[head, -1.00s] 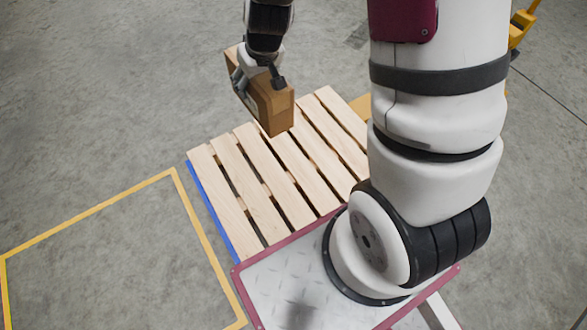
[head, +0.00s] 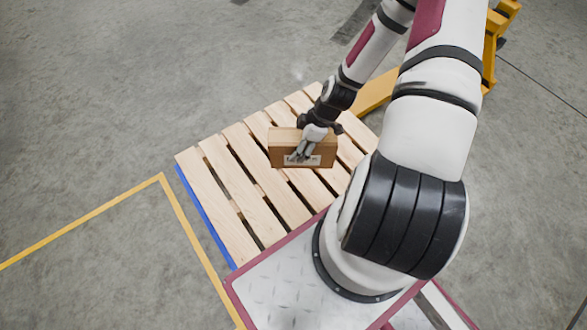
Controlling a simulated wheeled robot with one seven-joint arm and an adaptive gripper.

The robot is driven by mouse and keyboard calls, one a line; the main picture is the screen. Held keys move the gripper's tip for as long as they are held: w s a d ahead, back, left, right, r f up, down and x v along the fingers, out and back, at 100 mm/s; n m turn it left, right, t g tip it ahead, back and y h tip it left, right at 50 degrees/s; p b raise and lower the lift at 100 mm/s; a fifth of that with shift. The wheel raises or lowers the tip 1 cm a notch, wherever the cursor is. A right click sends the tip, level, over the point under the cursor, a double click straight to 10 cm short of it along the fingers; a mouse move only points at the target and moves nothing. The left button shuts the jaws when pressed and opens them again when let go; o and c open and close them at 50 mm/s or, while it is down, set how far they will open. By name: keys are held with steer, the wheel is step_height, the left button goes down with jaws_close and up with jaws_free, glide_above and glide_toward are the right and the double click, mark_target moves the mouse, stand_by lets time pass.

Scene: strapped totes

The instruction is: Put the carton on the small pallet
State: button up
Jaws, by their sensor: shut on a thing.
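The carton (head: 283,146) is a brown box with a pale label on its near side. It appears over the right middle of the small pallet (head: 230,192), which has light wooden slats and a blue left edge. My gripper (head: 303,150) is shut on the carton from above, with a finger across the labelled face. The carton looks roughly level. I cannot tell whether its underside touches the slats or hangs just above them.
Yellow floor tape (head: 110,208) marks an area left of the pallet. Yellow equipment (head: 490,45) stands at the back right, with a yellow bar (head: 377,92) reaching to the pallet. The grey floor (head: 130,90) beyond is clear.

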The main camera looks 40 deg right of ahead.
steer(key=s+f+n+g+b, duration=0.1)
steer(key=s+f+n, duration=0.2)
steer(key=s+f, duration=0.2)
step_height(320, 180, down, 3)
steer(key=shift+f+y, duration=0.2)
steer(key=shift+y, duration=0.1)
steer(key=s+a+f+n+b, duration=0.1)
steer(key=f, duration=0.2)
steer(key=s+a+f+n+g, duration=0.1)
steer(key=s+f, duration=0.1)
steer(key=f, duration=0.1)
steer(key=s+a+f+n+b, duration=0.1)
steer(key=s+f+n, duration=0.1)
steer(key=f, duration=0.1)
steer(key=shift+s+a+f+g+b, duration=0.1)
steer(key=shift+s+a+g+b, duration=0.1)
steer(key=shift+g+b, duration=0.1)
steer(key=shift+w+d+f+b, duration=0.85)
steer(key=shift+w+d+b, duration=0.35)
steer(key=shift+w, duration=1.1)
steer(key=shift+w+d+f+b, duration=0.85)
steer(key=shift+w+d+b, duration=0.35)
steer(key=shift+w, duration=1.15)
steer(key=shift+w+d+f+b, duration=0.85)
steer(key=shift+w+d+b, duration=0.35)
steer(key=shift+w, duration=1.1)
steer(key=o, duration=2)
steer(key=shift+o, duration=0.2)
